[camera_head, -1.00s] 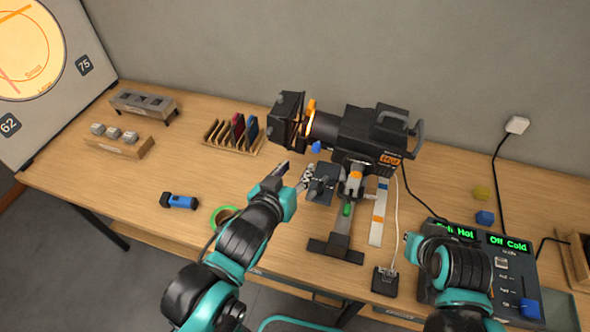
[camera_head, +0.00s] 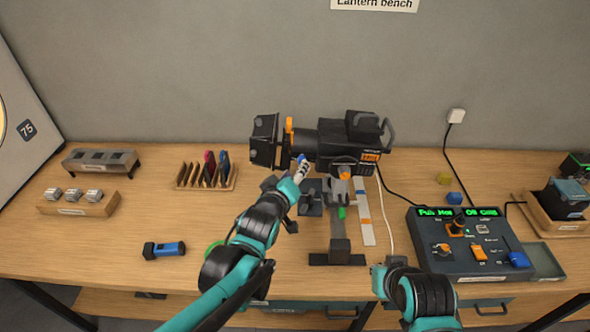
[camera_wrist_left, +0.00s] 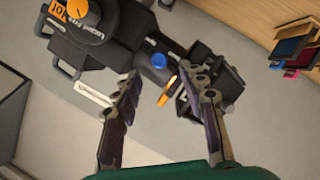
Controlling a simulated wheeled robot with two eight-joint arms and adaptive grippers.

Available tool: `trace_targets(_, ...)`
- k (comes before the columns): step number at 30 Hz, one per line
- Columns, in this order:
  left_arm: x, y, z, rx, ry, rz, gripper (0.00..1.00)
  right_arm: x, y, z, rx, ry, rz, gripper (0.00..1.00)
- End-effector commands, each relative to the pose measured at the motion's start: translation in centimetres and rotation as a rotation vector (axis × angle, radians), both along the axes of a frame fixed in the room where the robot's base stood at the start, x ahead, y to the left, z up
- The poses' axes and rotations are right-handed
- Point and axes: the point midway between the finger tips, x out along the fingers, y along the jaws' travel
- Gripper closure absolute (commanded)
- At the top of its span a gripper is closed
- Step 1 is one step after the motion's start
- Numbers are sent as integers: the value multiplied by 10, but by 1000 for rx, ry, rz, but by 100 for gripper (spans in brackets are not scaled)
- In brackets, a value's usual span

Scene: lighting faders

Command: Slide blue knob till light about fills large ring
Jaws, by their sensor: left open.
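The black lantern (camera_head: 325,143) stands on the bench with its lens end to the left. Its blue knob (camera_head: 301,157) shows small on the barrel in the head view, right at the tip of my left gripper (camera_head: 299,171). In the left wrist view the blue knob (camera_wrist_left: 159,61) lies ahead, between the lines of the two fingers. My left gripper (camera_wrist_left: 162,76) is open there, with nothing between its fingers. Contact with the knob cannot be told. The screen (camera_head: 22,150) is cut off at the left; only a yellow sliver of light shows.
An orange lever (camera_head: 289,130) stands close to the knob. A rack of coloured slides (camera_head: 206,178) sits to the left of the lantern. A fader console (camera_head: 470,250) and cables are to the right. A blue torch (camera_head: 165,249) lies at front left.

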Motion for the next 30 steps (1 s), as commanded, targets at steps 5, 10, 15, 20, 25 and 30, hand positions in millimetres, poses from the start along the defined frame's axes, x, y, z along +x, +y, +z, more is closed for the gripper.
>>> trace_targets(5,26,-7,-10,2,0,-1,58,0,0,-10,0,0,0,100)
trace_targets(10,50,-13,-17,2,0,-1,58,0,0,-16,0,0,0,100)
trace_targets(15,64,-17,-21,3,-1,-1,58,0,0,-19,0,0,0,100)
trace_targets(20,66,-17,-21,3,-1,-1,58,0,0,-19,0,0,0,100)
trace_targets(25,65,-17,-21,3,-1,-1,69,0,0,-19,0,0,0,100)
trace_targets(30,65,-17,-21,3,-1,-1,100,0,0,-19,0,0,0,100)
